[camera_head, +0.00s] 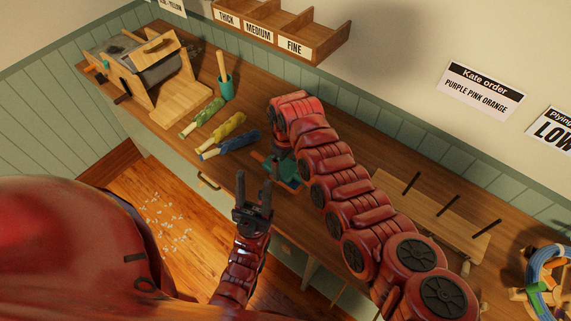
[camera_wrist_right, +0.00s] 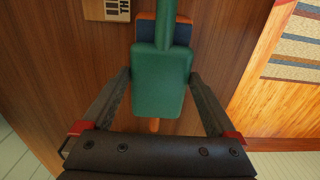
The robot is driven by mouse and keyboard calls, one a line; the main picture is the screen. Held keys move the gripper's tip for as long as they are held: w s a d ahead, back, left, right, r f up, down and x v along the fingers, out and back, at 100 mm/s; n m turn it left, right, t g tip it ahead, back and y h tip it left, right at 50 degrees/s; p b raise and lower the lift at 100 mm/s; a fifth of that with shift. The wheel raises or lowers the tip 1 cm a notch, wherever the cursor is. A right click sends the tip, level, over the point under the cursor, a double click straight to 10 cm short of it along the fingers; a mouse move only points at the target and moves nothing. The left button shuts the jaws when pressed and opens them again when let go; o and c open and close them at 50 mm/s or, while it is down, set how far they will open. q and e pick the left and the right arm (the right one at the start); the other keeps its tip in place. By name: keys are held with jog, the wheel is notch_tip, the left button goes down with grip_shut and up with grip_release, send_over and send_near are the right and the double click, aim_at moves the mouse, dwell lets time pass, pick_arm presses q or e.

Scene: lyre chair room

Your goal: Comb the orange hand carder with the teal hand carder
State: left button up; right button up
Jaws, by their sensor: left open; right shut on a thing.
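The teal hand carder (camera_wrist_right: 160,80) sits between the fingers of my right gripper (camera_wrist_right: 161,76), which is shut on it; its handle points up in the right wrist view. The orange hand carder (camera_wrist_right: 153,125) lies behind it, mostly hidden; an orange and dark blue part shows above and an orange tip below. Whether the two carders touch I cannot tell. In the head view the teal carder (camera_head: 290,180) shows over the bench, partly covered by my right arm. My left gripper (camera_head: 254,190) is open and empty, fingers up, near the bench's front edge.
Green, yellow and blue rolls (camera_head: 222,132) lie left of the carders. Behind them stand a teal cup (camera_head: 225,89) and a wooden drum machine (camera_head: 150,75). A pegged wooden rack (camera_head: 430,205) and blue yarn on a wooden frame (camera_head: 545,275) are at right. White bits litter the floor.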

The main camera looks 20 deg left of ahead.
aim_at(294, 173)
dwell(0.3)
jog(key=shift+d+r+p, duration=0.1)
jog(key=shift+d+p, duration=0.15)
jog(key=shift+p, duration=0.35)
jog(key=shift+s+d+p, duration=0.3)
jog(key=shift+d+p, duration=0.35)
jog(key=shift+p, duration=0.6)
jog(key=shift+s+d+p, duration=0.25)
jog(key=shift+d+p, duration=0.4)
jog(key=shift+p, duration=0.6)
jog(key=shift+s+d+p, duration=0.3)
jog(key=shift+d+p, duration=0.55)
jog(key=shift+p, duration=0.4)
jog(key=shift+s+d+p, duration=0.3)
jog(key=shift+d+p, duration=0.5)
jog(key=shift+p, duration=0.4)
jog(key=shift+d, duration=0.1)
jog(key=shift+r+p, duration=1.25)
jog(key=shift+r, duration=0.2)
